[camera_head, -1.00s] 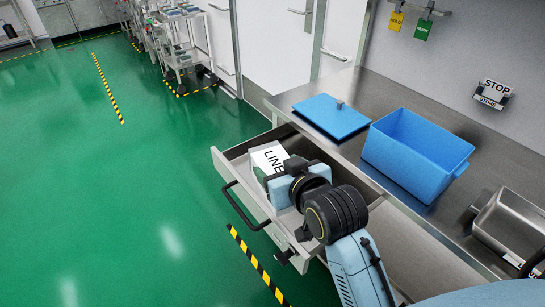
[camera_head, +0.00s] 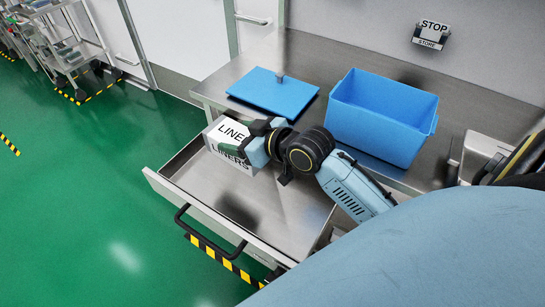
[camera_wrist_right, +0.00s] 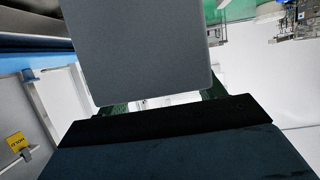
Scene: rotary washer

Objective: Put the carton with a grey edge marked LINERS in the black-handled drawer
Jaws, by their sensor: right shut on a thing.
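The white carton marked LINERS (camera_head: 238,162) shows its print on the top and one side, at the far left end of the open drawer (camera_head: 270,208) in the head view. My right gripper (camera_head: 248,141) is shut on it from the right. I cannot tell whether the carton touches the drawer floor. The drawer's black handle (camera_head: 208,226) is on its front. In the right wrist view a plain grey face (camera_wrist_right: 140,48), apparently the carton's, fills the space before the fingers. My left gripper is not in view.
On the steel counter (camera_head: 318,62) behind the drawer lie a blue lid (camera_head: 272,91) and an open blue bin (camera_head: 384,118). A STOP/STORE sign (camera_head: 432,34) is on the wall. The middle and right of the drawer are empty.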

